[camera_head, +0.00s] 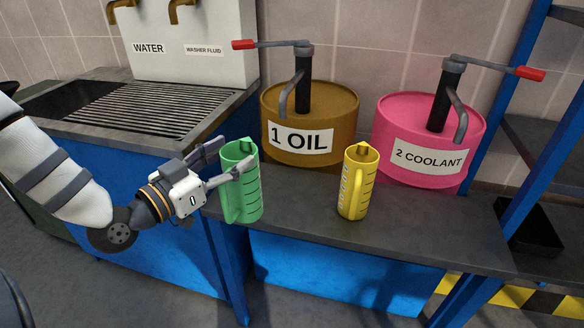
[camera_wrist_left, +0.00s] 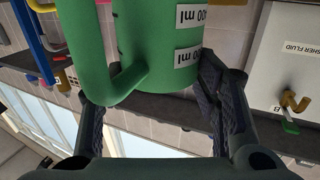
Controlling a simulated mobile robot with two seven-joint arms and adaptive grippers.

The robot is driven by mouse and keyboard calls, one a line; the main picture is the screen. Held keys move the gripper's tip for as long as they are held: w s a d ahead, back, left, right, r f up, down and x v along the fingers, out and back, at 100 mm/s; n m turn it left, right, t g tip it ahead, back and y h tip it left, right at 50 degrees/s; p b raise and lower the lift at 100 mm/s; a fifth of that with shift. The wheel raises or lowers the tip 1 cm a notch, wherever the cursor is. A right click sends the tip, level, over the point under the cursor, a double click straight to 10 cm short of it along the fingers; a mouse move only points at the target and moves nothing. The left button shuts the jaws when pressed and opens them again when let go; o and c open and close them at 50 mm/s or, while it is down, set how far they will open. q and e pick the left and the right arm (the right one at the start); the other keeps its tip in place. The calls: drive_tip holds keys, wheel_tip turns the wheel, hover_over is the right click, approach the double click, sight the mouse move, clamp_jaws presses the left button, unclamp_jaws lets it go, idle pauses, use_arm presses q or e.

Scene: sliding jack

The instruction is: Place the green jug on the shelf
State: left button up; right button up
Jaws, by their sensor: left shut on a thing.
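The green jug (camera_head: 240,185) is upright at the left front part of the dark bench shelf (camera_head: 300,207), left of the yellow jug. My left gripper (camera_head: 231,160) comes from the left and is shut on the green jug near its upper part. I cannot tell whether the jug's base touches the surface. In the left wrist view the green jug (camera_wrist_left: 160,45) fills the top middle between the fingers, with its handle towards the left. My right gripper is not in view.
A yellow jug (camera_head: 357,182) stands on the bench. Behind are a brown oil drum (camera_head: 330,110) and a pink coolant drum (camera_head: 400,115), both with pump levers. A sink counter (camera_head: 85,140) is at left. A blue rack (camera_head: 530,140) is at right. Bench between the jugs is clear.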

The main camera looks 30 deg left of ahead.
sight(250, 146)
use_arm(q)
drive_tip(key=w, duration=0.5)
drive_tip(key=shift+w+d+f, duration=0.25)
drive_tip(key=shift+w+d, duration=0.05)
drive_tip(key=shift+d, duration=0.05)
drive_tip(key=w+d+b, duration=0.1)
drive_tip(key=w+b, duration=0.1)
drive_tip(key=w, duration=0.5)
drive_tip(key=f, duration=0.1)
drive_tip(key=f+b, duration=0.1)
drive_tip(key=f, duration=0.1)
drive_tip(key=shift+w+d+f, duration=0.2)
drive_tip(key=shift+w+f, duration=0.15)
drive_tip(key=shift+r, duration=0.3)
drive_tip(key=shift+f, duration=0.1)
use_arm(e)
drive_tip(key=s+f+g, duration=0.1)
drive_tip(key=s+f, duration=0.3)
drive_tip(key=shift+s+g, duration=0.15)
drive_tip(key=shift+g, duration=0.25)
use_arm(q)
drive_tip(key=o, duration=1.6)
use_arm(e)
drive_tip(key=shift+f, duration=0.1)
